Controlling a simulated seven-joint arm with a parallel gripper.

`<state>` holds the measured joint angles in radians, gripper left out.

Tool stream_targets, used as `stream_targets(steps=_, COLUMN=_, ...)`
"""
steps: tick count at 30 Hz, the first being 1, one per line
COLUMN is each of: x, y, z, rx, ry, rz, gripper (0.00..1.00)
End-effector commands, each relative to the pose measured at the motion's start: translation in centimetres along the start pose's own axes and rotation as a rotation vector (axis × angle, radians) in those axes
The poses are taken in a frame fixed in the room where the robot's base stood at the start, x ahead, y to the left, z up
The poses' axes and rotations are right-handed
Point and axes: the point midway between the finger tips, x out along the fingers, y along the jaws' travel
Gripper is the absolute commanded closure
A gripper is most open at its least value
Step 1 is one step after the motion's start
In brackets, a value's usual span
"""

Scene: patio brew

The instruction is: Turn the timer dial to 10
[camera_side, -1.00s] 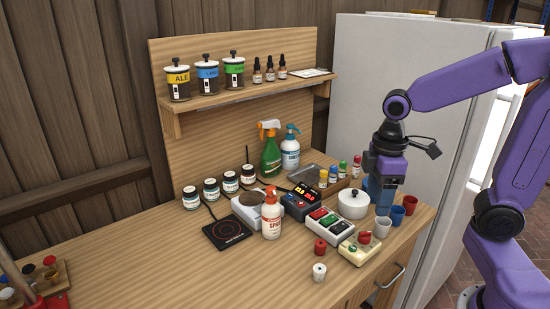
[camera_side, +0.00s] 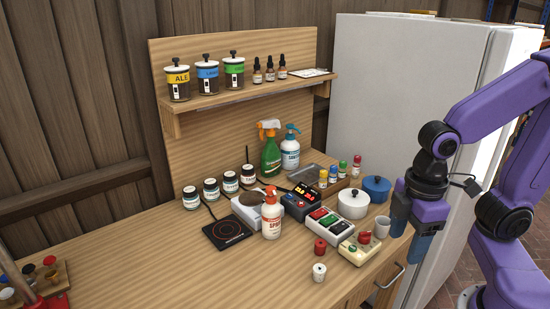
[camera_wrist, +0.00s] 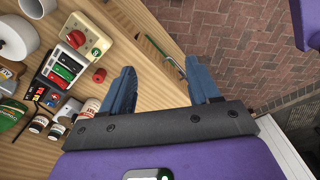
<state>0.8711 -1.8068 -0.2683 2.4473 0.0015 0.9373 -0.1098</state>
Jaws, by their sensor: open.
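The timer is a cream box (camera_side: 361,246) with a red dial (camera_side: 365,237) on top, near the counter's front right edge. In the wrist view the red dial (camera_wrist: 75,36) and a green round spot beside it show at upper left; the dial's setting is too small to read. My gripper (camera_side: 411,231) is open and empty, to the right of the timer and apart from it. In the wrist view its blue fingers (camera_wrist: 160,69) are spread over the counter edge and the brick floor, with nothing between them.
A white cup (camera_side: 383,227) stands between the timer and my gripper. A red spool (camera_side: 320,246) and a white one (camera_side: 319,271) are left of the timer. A drawer handle (camera_wrist: 164,51) juts from the counter front.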

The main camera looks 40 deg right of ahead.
Motion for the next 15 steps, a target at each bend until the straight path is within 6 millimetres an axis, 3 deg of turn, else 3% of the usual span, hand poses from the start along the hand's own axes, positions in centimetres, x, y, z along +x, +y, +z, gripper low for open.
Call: stream_targets(steps=15, x=0.6, y=-3.1, z=1.3, rx=-0.053, ry=0.009, rz=-0.003, gripper=0.39)
